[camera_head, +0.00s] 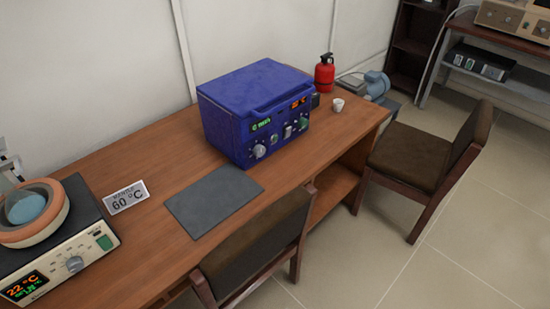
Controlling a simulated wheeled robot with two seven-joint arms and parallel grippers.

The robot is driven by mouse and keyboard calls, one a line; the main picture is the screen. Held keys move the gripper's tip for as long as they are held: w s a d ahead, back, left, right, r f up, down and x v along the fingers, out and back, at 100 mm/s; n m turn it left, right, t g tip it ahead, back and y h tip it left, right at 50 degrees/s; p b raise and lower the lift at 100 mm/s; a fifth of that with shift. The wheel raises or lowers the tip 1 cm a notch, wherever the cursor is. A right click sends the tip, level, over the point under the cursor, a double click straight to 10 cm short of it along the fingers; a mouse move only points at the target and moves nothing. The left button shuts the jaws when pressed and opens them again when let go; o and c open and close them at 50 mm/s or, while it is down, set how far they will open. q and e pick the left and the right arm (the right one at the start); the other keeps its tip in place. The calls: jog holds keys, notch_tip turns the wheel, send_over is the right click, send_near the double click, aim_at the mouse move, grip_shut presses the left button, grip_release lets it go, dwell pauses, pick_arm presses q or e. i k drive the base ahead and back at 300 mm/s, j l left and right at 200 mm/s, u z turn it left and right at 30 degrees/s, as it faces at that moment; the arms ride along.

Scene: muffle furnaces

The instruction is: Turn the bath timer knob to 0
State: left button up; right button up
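A blue box-shaped unit with a lid (255,85) stands on the wooden table; it appears to be the bath. Its front panel has a round pale knob (259,151) at the lower left, smaller controls (288,132) in the middle and a green control (303,123) at the right. An orange-red display (301,102) is lit at the upper right of the panel. The panel is small and seen at an angle, so I cannot read which knob is the timer or where it points. Neither of my grippers is in view.
A grey mat (213,200) lies before the blue unit. Two chairs (262,245) (415,160) stand at the table (150,240). A white cup (338,105) is right.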

aim_at(259, 150)
jog(key=u, duration=0.35)
jog(key=l+u, duration=0.65)
jog(key=u, duration=0.2)
jog(key=l+u, duration=0.4)
jog(key=k+l+u, duration=0.1)
jog(key=l, duration=0.3)
jog(key=k+l+u, duration=0.1)
jog(key=l, duration=0.25)
jog(key=k+l+u, duration=0.1)
jog(key=l, duration=0.25)
jog(key=k+l+u, duration=0.1)
jog(key=l, duration=0.3)
jog(key=k+l+u, duration=0.1)
jog(key=k+l, duration=0.15)
jog(key=l, duration=0.15)
jog(key=k+l, duration=0.1)
jog(key=l, duration=0.15)
jog(key=k+l, duration=0.15)
jog(key=l, duration=0.15)
